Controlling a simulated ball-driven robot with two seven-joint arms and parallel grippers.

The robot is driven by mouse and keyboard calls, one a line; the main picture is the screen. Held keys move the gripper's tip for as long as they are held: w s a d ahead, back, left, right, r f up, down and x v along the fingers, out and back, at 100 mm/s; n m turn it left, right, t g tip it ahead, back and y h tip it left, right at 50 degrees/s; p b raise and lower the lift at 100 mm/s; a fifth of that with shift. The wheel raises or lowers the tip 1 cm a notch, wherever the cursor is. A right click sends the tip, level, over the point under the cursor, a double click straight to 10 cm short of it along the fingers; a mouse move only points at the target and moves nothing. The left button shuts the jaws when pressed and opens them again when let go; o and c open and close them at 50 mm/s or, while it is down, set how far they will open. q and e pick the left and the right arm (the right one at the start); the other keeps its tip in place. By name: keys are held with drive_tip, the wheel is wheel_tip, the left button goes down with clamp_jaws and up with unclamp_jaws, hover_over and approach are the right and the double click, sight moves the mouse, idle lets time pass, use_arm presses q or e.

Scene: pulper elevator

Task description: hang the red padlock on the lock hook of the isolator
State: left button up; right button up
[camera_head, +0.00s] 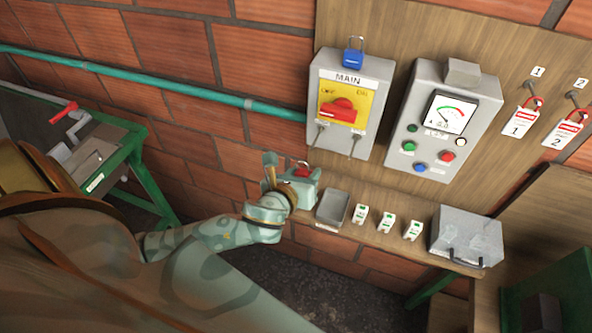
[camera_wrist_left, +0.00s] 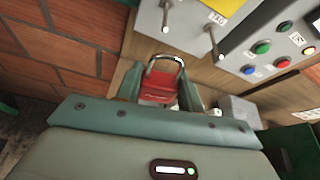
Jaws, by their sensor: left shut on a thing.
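My left gripper (camera_head: 291,172) is shut on the red padlock (camera_head: 302,172), below and left of the isolator. In the left wrist view the padlock (camera_wrist_left: 158,88) sits upright between the fingers, its silver shackle upward. The isolator (camera_head: 317,85) is a grey wall box marked MAIN, with a yellow plate and a red knob (camera_head: 342,107) at OFF. Two metal hooks stick out below the plate, a left one (camera_head: 320,135) and a right one (camera_head: 355,146). They also show in the left wrist view, left (camera_wrist_left: 166,14) and right (camera_wrist_left: 216,44). The padlock is apart from both. My right gripper is out of view.
A blue padlock (camera_head: 353,58) is on top of the isolator. A grey meter panel (camera_head: 425,158) stands to its right. Below, a shelf holds a small grey tray (camera_head: 332,208), several white breakers (camera_head: 386,222) and a clear box (camera_head: 466,237). Two red-and-white tags hang far right.

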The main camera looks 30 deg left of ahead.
use_arm(q)
drive_tip(key=shift+w+a, duration=0.1)
drive_tip(key=shift+w, duration=0.2)
drive_tip(key=shift+w+a+f+b, duration=0.1)
drive_tip(key=shift+w+b, duration=0.2)
drive_tip(key=shift+w, duration=0.05)
drive_tip(key=shift+w+a+f+b, duration=0.15)
drive_tip(key=shift+w+b, duration=0.1)
drive_tip(key=shift+w, duration=0.3)
drive_tip(key=shift+w+a+b, duration=0.15)
drive_tip(key=shift+w+b, duration=0.05)
drive_tip(key=shift+w, duration=0.35)
drive_tip(key=x, duration=0.1)
drive_tip(key=b+x, duration=0.1)
drive_tip(key=x, duration=0.3)
drive_tip(key=shift+a+r+b, duration=0.25)
drive_tip(key=shift+r+b, duration=0.05)
drive_tip(key=shift+r, duration=0.1)
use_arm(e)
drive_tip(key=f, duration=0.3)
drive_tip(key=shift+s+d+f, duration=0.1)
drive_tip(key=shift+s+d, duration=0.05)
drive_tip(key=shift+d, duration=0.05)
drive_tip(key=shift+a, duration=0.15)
